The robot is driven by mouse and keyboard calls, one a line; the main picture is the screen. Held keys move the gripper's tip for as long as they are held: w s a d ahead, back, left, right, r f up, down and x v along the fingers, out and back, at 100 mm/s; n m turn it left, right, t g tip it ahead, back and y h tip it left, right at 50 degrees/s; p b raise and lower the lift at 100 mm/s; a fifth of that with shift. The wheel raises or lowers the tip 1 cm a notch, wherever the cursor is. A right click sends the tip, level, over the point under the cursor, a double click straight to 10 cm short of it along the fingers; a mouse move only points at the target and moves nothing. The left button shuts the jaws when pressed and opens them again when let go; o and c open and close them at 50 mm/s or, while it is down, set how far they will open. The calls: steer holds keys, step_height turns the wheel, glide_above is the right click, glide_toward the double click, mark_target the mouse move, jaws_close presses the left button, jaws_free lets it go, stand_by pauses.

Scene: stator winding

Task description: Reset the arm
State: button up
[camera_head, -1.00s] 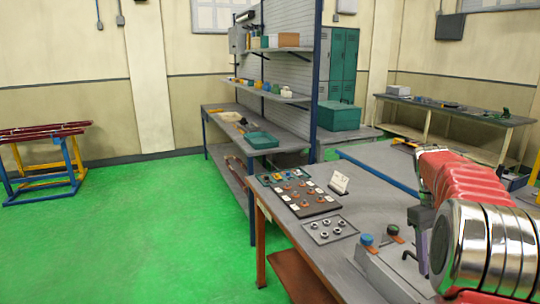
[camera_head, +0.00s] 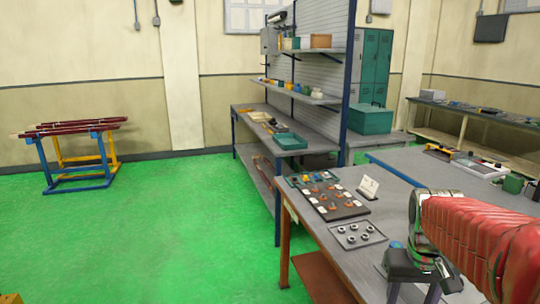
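My red, ribbed arm (camera_head: 480,235) reaches in from the right edge in the head view. A grey joint shows at its far end. Below that joint is my gripper (camera_head: 413,293), with a dark body and two purple-grey fingers pointing down. The fingers stand apart with nothing seen between them, so it looks open and empty. Their tips run close to the bottom edge of the picture. The gripper is in front of the near workbench (camera_head: 330,262), over the place of a device with a blue knob (camera_head: 397,246), which it mostly hides.
On the near workbench lie a dark board with small parts (camera_head: 338,209), a grey tray of rings (camera_head: 353,235) and a white card (camera_head: 368,187). A shelved bench with a green tray (camera_head: 290,141) stands behind. A blue and yellow rack (camera_head: 78,160) is left. Green floor between is clear.

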steer(key=s+a+r+n+t+y, duration=0.1)
steer(key=s+a+t, duration=0.3)
steer(key=s+a, duration=0.7)
steer(key=a+r+n, duration=0.1)
steer(key=a, duration=0.2)
steer(key=shift+s+a, duration=0.35)
steer(key=shift+a, duration=0.05)
stand_by(0.8)
